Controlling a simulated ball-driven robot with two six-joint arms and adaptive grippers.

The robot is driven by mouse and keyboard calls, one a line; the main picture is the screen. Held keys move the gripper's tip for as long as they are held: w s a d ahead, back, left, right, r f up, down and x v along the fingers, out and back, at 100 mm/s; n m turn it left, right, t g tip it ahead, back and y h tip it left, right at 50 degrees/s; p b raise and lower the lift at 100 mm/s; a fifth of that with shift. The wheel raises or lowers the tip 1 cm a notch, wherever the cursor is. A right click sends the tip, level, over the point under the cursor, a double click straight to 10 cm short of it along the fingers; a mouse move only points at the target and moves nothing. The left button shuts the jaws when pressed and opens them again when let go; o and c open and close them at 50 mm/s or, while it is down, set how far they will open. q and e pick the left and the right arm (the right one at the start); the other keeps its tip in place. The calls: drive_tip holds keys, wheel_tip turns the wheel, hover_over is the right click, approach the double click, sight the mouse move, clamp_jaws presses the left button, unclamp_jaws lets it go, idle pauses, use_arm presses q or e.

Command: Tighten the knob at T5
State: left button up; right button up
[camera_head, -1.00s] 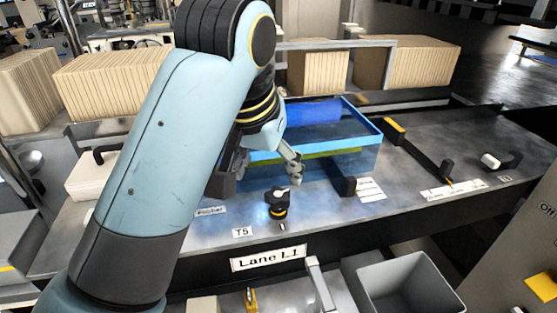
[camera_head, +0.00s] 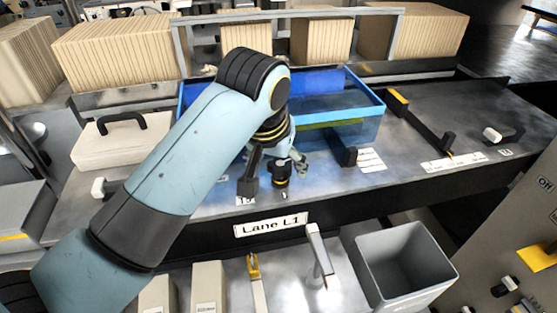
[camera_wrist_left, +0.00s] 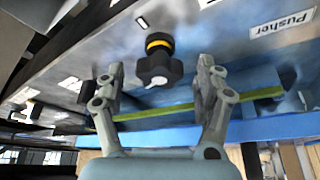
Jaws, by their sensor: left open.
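The knob at T5 (camera_head: 281,171) is black with a yellow band and stands on the grey metal deck, just above the Lane L1 sign. The T5 label (camera_head: 245,201) beside it is partly covered by a dark part of my arm. My left gripper (camera_head: 292,160) is right at the knob, at the end of the light blue arm. In the left wrist view the knob (camera_wrist_left: 158,66) shows its black lobed grip and white pointer. It lies between the two spread fingers, with a gap on each side. My right gripper does not show.
A blue-rimmed bin (camera_head: 365,98) stands behind the knob. A black-ended bar (camera_head: 343,153) lies to the right. The Lane L1 sign (camera_head: 271,225) is on the front edge, with a grey open bin (camera_head: 405,262) below. Cardboard stacks (camera_head: 112,55) line the back.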

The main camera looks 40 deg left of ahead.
use_arm(q)
drive_tip(key=c, duration=1.2)
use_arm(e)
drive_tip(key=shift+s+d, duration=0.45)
